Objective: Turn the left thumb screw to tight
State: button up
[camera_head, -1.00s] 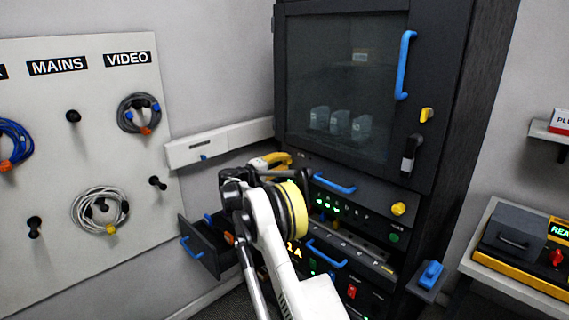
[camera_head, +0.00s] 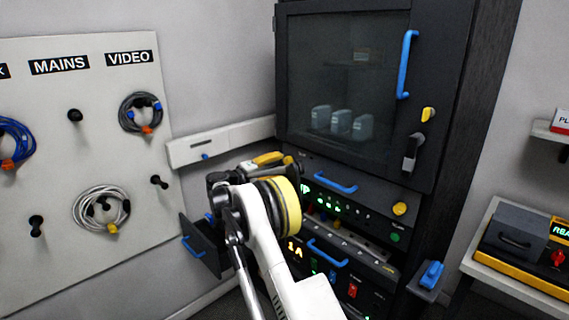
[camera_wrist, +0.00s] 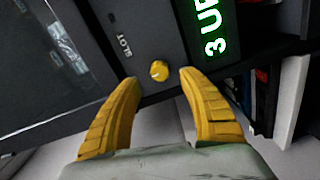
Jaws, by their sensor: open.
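The left thumb screw (camera_wrist: 158,70) is a small round yellow knob on a dark panel, beside the printed word SLOT in the wrist view. My gripper (camera_wrist: 159,78) is open, with its two yellow fingers spread below and to either side of the knob. I see no clear contact, and cannot tell the gap in depth. In the head view my gripper (camera_head: 268,158) is at the left edge of the rack, partly hidden by my wrist. The left screw is hidden there. A second yellow knob (camera_head: 400,208) shows at the right end of the same panel.
The dark cabinet (camera_head: 455,110) has a glass door with a blue handle (camera_head: 406,65) above the panel. An open drawer (camera_head: 200,248) juts out at lower left. Green lit text (camera_wrist: 214,30) is beside the knob in the wrist view. A cable board (camera_head: 85,150) hangs at left.

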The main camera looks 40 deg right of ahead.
jog(key=a, duration=0.7)
jog(key=shift+s+r, duration=0.15)
jog(key=shift+s, duration=0.15)
jog(key=shift+a, duration=0.1)
